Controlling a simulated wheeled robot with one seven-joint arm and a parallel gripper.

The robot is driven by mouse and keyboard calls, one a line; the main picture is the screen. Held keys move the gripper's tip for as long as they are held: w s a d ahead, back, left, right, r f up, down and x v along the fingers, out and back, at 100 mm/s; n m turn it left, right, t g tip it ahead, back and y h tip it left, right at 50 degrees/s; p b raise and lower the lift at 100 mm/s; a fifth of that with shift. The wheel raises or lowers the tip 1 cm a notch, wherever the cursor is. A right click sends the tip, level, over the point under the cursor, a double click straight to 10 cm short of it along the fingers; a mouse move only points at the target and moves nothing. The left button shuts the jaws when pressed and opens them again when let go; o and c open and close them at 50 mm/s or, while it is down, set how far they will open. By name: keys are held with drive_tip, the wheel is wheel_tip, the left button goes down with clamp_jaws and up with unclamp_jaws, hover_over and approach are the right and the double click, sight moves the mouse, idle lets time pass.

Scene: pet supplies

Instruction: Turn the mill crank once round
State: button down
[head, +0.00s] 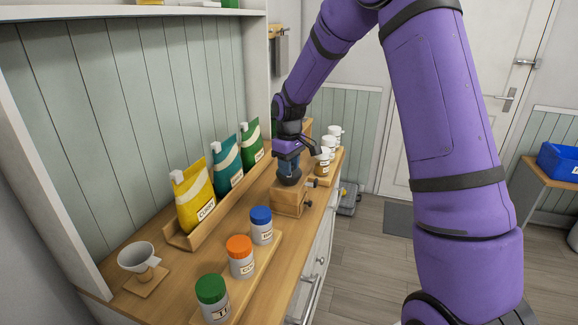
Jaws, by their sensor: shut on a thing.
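The mill (288,203) stands on the wooden counter, a square wooden box with a drawer and a dark round top. My gripper (289,168) points down directly over the top of the mill. It is shut on the mill crank, whose arm and knob are mostly hidden behind the fingers and hand. I cannot tell the crank's angle from this view.
Jars with green (212,298), orange (240,257) and blue (261,226) lids stand in front of the mill. Yellow (196,196), teal (227,165) and green (252,141) bags stand in a tray at left. A funnel (137,257) is at near left.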

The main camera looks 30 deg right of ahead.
drive_tip(key=shift+a+m, duration=0.15)
drive_tip(key=shift+m, duration=0.15)
drive_tip(key=w+a+m, duration=0.1)
drive_tip(key=m, duration=0.2)
drive_tip(key=w+a+m, duration=0.1)
drive_tip(key=w+m, duration=0.1)
drive_tip(key=m, duration=0.2)
drive_tip(key=w+a+m, duration=0.1)
drive_tip(key=m, duration=0.2)
drive_tip(key=shift+w+a+m, duration=0.1)
drive_tip(key=shift+w+m, duration=0.2)
drive_tip(key=shift+w, duration=0.05)
drive_tip(key=shift+w+m, duration=0.75)
drive_tip(key=shift+m, duration=0.65)
drive_tip(key=c, duration=0.8)
unclamp_jaws()
